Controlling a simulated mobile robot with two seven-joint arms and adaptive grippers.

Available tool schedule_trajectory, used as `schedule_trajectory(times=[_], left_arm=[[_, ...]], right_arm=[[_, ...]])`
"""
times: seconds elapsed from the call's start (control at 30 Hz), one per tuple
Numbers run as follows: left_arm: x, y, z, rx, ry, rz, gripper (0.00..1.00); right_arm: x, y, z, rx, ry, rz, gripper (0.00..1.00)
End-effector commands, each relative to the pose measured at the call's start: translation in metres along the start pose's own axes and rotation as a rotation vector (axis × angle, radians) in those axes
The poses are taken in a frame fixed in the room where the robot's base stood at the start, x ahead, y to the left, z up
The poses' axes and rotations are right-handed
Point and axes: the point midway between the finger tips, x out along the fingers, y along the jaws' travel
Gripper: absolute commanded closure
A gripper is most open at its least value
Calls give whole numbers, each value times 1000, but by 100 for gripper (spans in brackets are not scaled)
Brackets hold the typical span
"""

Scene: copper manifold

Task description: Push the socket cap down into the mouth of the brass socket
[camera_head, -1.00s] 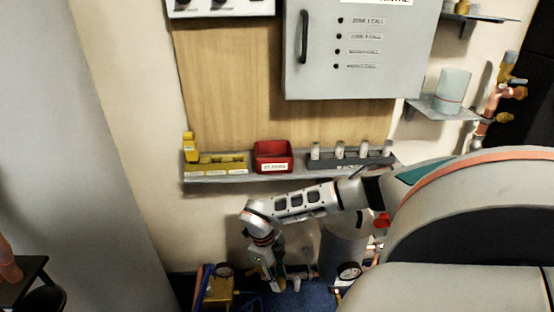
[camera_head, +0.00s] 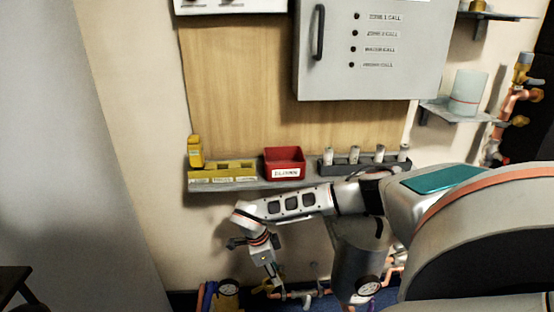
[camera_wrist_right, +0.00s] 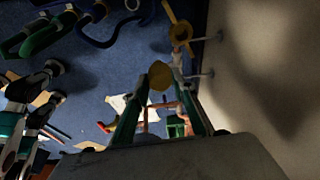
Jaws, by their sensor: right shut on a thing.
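My right gripper (camera_head: 271,284) hangs low in the head view, beside the copper pipework near the floor. In the right wrist view its two green-sided fingers (camera_wrist_right: 162,82) close on a small round brass-coloured piece, which looks like the socket cap (camera_wrist_right: 160,76). A second round brass piece, perhaps the brass socket (camera_wrist_right: 180,33), is just beyond the fingertips on a pipe by the wall. The cap and this piece appear apart in the picture; their depth gap is unclear. The cap is too small to make out in the head view.
A wall shelf (camera_head: 228,187) above my right arm carries a red bin (camera_head: 284,163), yellow holders and a dark rack. Coiled hoses (camera_wrist_right: 45,30) lie on the blue floor.

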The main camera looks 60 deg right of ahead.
Motion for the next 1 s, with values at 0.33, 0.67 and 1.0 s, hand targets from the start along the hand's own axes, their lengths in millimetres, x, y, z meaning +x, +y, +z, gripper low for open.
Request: schedule_trajectory(times=[0.33,0.67,1.0], left_arm=[[-2,-9,1,43,-11,-12,59],[-3,-10,5,47,-22,-12,59],[-2,3,10,-32,-15,10,59]], right_arm=[[-4,-31,10,-223,-2,-64,97],[1,-53,18,-411,1,-110,97],[28,-53,25,-407,1,-109,97]])
